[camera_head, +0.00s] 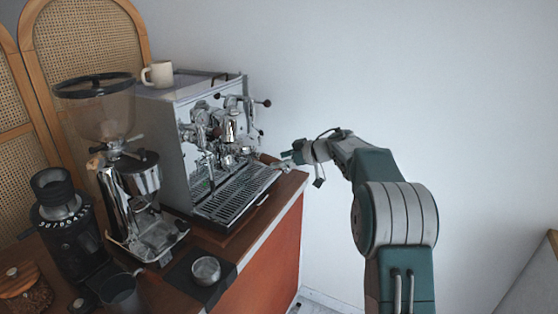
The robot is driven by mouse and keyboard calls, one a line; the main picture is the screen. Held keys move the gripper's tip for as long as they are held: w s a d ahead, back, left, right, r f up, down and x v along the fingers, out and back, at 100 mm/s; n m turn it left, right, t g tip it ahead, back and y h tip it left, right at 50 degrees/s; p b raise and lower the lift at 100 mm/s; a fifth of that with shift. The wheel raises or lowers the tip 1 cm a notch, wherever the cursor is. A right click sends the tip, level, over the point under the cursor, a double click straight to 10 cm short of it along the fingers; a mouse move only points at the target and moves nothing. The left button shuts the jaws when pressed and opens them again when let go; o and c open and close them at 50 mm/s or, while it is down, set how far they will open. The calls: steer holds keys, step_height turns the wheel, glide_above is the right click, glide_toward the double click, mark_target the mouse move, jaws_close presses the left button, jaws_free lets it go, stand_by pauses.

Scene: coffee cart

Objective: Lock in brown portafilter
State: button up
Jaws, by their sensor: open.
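The espresso machine (165,150) is a chrome box on the wooden counter, with its group head (231,127) at the front and a slatted drip tray (240,192) below. A short brown handle (268,158), which looks like the brown portafilter's, shows at the machine's right front, above the drip tray. The portafilter's metal part is too small to tell apart from the other chrome. My gripper (285,161) is open at the right of this handle, close to it. I cannot tell whether they touch or whether the handle lies between the fingers.
A grinder with a clear hopper (103,112) stands left of the machine, and a black grinder (66,228) further left. A small metal cup (206,270) sits on a dark mat in front. A beige mug (160,73) stands on top of the machine.

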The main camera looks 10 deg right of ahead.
steer(key=v, duration=1.1)
steer(key=shift+d+r, duration=0.15)
steer(key=shift+d, duration=0.1)
steer(key=shift+s, duration=0.15)
step_height(320, 180, up, 12)
steer(key=a+m+t+h, duration=0.2)
steer(key=m+t+h, duration=0.1)
steer(key=t, duration=0.5)
steer(key=s+d+r+m+t+h, duration=0.2)
steer(key=s+r+m+h, duration=0.1)
steer(key=s+m+h, duration=0.45)
steer(key=s+a+f+g, duration=0.2)
steer(key=s+f+g, duration=0.2)
steer(key=s+f, duration=0.3)
steer(key=s+a+f+g, duration=0.2)
steer(key=s+f, duration=0.5)
steer(key=s, duration=0.8)
steer(key=s+a+f+g, duration=0.2)
steer(key=s+f+g, duration=0.3)
steer(key=s, duration=0.6)
step_height(320, 180, down, 2)
steer(key=shift+s+a+f+m+g, duration=0.2)
steer(key=shift+a+f+m+g, duration=0.1)
steer(key=shift+a+m, duration=0.15)
